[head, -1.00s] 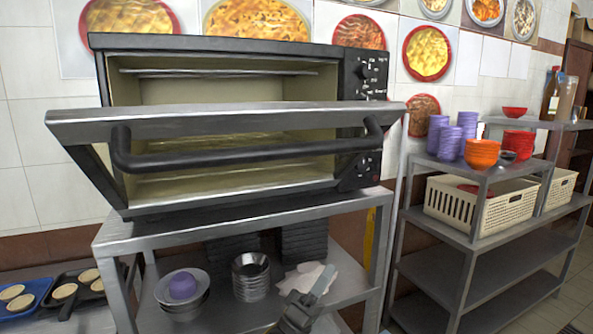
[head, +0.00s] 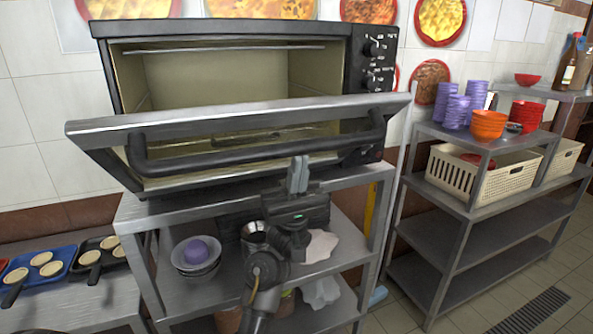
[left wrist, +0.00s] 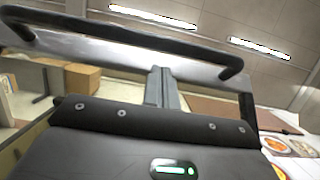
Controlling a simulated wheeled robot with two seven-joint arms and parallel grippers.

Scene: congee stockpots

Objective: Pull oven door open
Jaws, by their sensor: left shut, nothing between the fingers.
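The black oven (head: 220,70) stands on a metal shelf unit. Its door (head: 95,127) is partly open, tilted out toward me, with the empty cavity showing above and behind it. A long black handle bar (head: 220,160) runs across the door's front. My left gripper (head: 299,174) is shut and empty, its fingers pointing up at the door, just below and in front of the handle's right part. In the left wrist view the shut fingers (left wrist: 161,88) show in front of the door, with the handle (left wrist: 130,30) above; I cannot tell whether they touch. My right gripper is not in view.
Under the oven, the shelf unit (head: 145,212) holds bowls (head: 197,255) and other ware. At right a second rack (head: 440,225) carries purple cups, orange and red bowls, and cream baskets (head: 462,172). Trays with pale round items (head: 50,265) lie at lower left.

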